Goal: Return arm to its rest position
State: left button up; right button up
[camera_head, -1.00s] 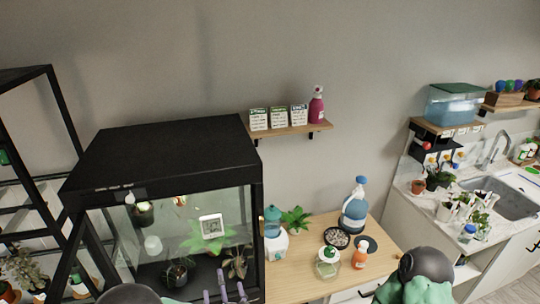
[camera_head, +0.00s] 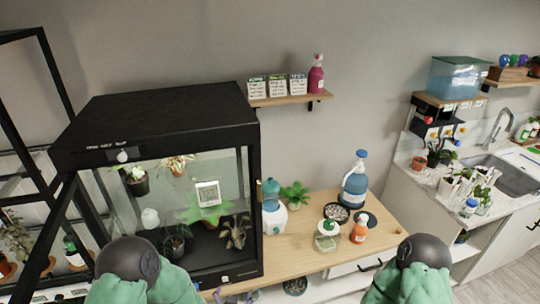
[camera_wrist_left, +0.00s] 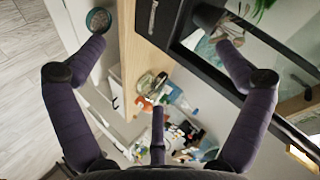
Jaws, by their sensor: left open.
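My left arm (camera_head: 140,275) rises from the bottom left of the head view, in front of the glass plant cabinet. A little of the purple fingers of my left gripper shows at the bottom edge, right of that arm. The left wrist view shows the left gripper (camera_wrist_left: 165,45) with its purple fingers spread wide and nothing between them. My right arm (camera_head: 412,275) shows at the bottom right of the head view. My right gripper is out of view.
The black-framed plant cabinet (camera_head: 160,115) stands close on the left. A wooden counter (camera_head: 300,255) holds a blue jug (camera_head: 354,180), an orange bottle (camera_head: 359,229) and a glass jar (camera_head: 328,236). A wall shelf (camera_head: 290,98) and a sink (camera_head: 510,172) are farther back.

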pick_arm(q)
jog(key=s+d+f+n+g+h+b, duration=0.1)
jog(key=s+f+n+g+h+b, duration=0.1)
jog(key=s+f+n+g+b, duration=0.3)
jog(key=s+d+f+n+g+h+b, duration=0.1)
jog(key=s+f+n+g+b, duration=0.3)
jog(key=s+f, duration=1)
notch_tip(320, 180, down, 5)
jog(key=shift+d+f+n+g+h+b, duration=0.1)
jog(key=shift+d+n+g+h+b, duration=0.2)
jog(key=shift+n+g+h, duration=0.45)
jog(key=shift+a, duration=0.1)
jog(key=shift+c, duration=0.3)
